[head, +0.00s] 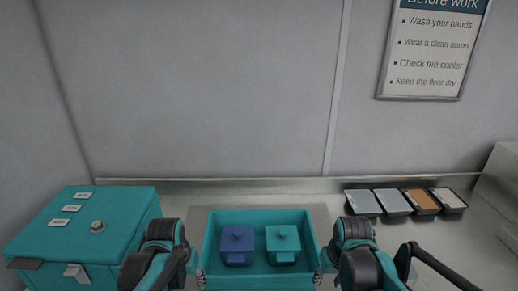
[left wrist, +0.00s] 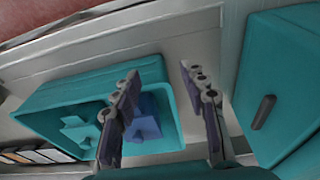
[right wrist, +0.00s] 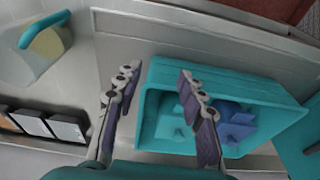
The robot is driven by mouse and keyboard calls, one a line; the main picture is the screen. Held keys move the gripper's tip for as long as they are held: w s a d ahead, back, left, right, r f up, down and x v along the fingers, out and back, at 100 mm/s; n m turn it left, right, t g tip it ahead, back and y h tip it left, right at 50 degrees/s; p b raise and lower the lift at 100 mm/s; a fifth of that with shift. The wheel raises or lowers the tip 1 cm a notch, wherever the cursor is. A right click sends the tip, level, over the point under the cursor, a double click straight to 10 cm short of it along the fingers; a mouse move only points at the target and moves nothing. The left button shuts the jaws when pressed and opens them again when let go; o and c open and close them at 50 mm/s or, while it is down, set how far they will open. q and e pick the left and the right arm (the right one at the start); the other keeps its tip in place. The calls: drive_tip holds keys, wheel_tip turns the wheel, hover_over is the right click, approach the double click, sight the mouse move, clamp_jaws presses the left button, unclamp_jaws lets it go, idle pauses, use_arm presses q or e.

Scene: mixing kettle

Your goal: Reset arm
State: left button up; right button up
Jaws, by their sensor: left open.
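A teal open box (head: 260,213) stands on the counter in front of me. A dark blue knobbed piece (head: 237,246) and a teal knobbed piece (head: 283,244) sit side by side in it. My left gripper (left wrist: 160,76) is open at the box's left side; in its wrist view one finger overlaps the box and the other is outside it. My right gripper (right wrist: 160,76) is open at the box's right side, likewise with one finger over the box and one outside. Nothing shows between either pair of fingers except the box's side wall; I cannot tell whether they touch it.
Several black trays (head: 405,203) with grey, orange and pale contents are at the back right. A teal-handled container (right wrist: 40,50) shows in the right wrist view. A wall closes the back.

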use_arm(q)
drive_tip(key=s+f+t+b, duration=0.2)
drive_tip(key=s+b, duration=0.1)
drive_tip(key=s, duration=0.2)
drive_tip(key=s+d+f+t+b, duration=0.1)
drive_tip(key=s+f+t+b, duration=0.1)
drive_tip(key=s, duration=0.3)
drive_tip(key=shift+s+d+f+t+b, duration=0.2)
drive_tip(key=shift+s+f+t+b, duration=0.25)
drive_tip(key=shift+b, duration=0.35)
use_arm(e)
drive_tip(key=s+a+f+t, duration=0.1)
drive_tip(key=s+f+t, duration=0.3)
drive_tip(key=s, duration=0.6)
drive_tip(key=shift+s+f+t, duration=0.4)
drive_tip(key=shift+f, duration=0.3)
use_arm(q)
drive_tip(key=shift+w, duration=0.1)
use_arm(e)
drive_tip(key=shift+a, duration=0.1)
